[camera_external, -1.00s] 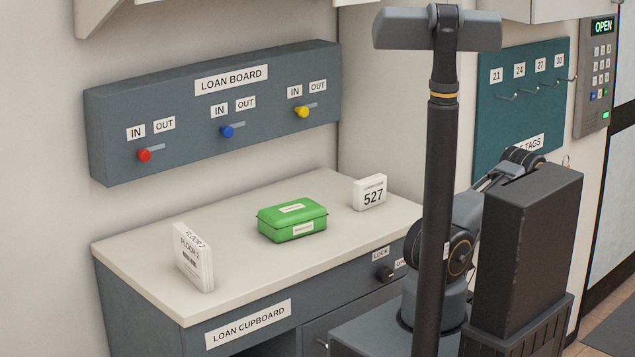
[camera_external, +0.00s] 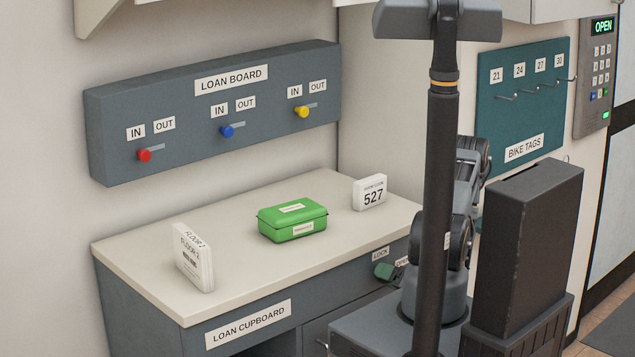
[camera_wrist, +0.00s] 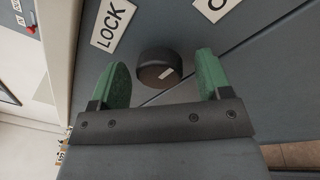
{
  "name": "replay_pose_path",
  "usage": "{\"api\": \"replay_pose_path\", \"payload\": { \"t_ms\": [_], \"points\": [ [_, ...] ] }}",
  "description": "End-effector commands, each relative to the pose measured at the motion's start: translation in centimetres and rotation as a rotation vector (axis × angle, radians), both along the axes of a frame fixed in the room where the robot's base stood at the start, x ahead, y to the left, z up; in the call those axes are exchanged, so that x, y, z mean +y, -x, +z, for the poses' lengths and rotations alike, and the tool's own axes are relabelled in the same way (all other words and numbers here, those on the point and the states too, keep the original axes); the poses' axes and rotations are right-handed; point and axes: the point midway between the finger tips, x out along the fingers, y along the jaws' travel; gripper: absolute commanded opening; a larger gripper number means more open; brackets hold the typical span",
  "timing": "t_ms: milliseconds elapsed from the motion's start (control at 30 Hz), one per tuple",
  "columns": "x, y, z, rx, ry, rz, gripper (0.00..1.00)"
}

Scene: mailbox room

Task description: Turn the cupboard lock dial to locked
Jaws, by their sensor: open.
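The lock dial (camera_wrist: 158,68) is a dark round knob on the grey cupboard front, with a short white mark on its face. The LOCK label (camera_wrist: 114,24) is above and left of it in the wrist view, and part of a second label (camera_wrist: 215,8) is to its upper right. My gripper (camera_wrist: 164,76) is open, with one green finger on each side of the dial and a visible gap to each. In the external view, green fingers of my gripper (camera_external: 390,272) show at the dial below the LOCK label (camera_external: 380,254) and hide the dial.
A green box (camera_external: 292,220), a 527 block (camera_external: 370,192) and a FLOOR 2 block (camera_external: 193,258) stand on the cupboard top (camera_external: 240,268). The loan board (camera_external: 210,110) is on the wall behind. The BIKE TAGS board (camera_external: 525,105) and an OPEN keypad (camera_external: 597,75) are at right.

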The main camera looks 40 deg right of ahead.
Motion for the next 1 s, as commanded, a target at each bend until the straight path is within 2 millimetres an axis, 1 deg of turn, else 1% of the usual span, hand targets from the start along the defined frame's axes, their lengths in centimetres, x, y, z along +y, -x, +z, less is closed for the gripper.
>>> {"api": "replay_pose_path", "payload": {
  "t_ms": [200,700,1000],
  "points": [
    [-0.01,0.0,-0.01,0.0,0.0,0.0,0.7],
    [-0.02,0.02,0.0,0.0,0.0,0.0,0.22],
    [-0.03,0.01,-0.06,0.0,0.047,-0.001,0.22]
  ]
}}
